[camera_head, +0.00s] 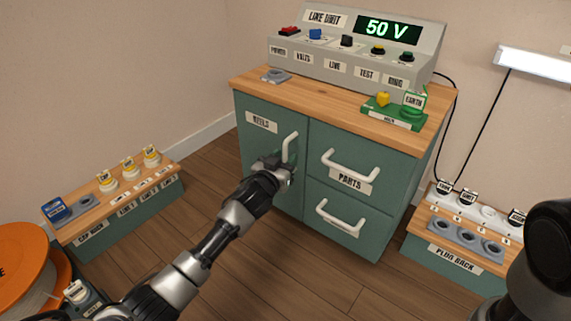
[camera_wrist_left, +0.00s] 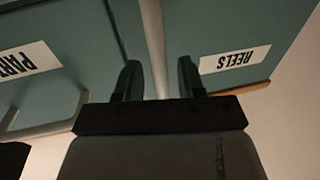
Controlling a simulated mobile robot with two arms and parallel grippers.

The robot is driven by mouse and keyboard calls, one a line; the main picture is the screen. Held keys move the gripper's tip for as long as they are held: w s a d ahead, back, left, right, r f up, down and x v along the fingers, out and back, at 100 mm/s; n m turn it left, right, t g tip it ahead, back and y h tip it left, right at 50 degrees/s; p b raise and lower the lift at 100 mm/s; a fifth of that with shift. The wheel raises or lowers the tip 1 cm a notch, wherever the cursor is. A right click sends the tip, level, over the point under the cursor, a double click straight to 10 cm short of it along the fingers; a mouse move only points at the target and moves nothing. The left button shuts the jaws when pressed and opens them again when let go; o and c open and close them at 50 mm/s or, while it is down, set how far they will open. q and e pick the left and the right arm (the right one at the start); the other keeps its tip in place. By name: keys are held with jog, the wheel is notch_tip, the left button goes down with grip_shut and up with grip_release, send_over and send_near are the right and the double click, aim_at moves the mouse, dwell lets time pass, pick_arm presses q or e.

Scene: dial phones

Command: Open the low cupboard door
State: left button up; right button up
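The low cupboard door (camera_head: 262,150) is the green left front of the cabinet, labelled REELS, and looks flush with the cabinet front. Its white upright handle (camera_head: 289,148) is near the door's right edge. My left gripper (camera_head: 277,163) is at the lower part of this handle. In the left wrist view, the two dark fingers of my left gripper (camera_wrist_left: 157,82) stand on either side of the pale handle bar (camera_wrist_left: 154,50). A narrow gap shows on the bar's right side, so the fingers look open around it. My right gripper is out of view.
Two drawers with white handles, one labelled PARTS (camera_head: 350,180), are right of the door. A test unit (camera_head: 350,60) stands on the cabinet's wooden top (camera_head: 300,95). Low benches stand left (camera_head: 125,190) and right (camera_head: 455,240). Bare floor (camera_head: 205,180) lies before the door.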

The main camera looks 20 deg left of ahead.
pick_arm(q)
jog(key=shift+w, duration=0.35)
grip_shut()
jog(key=shift+r, duration=0.1)
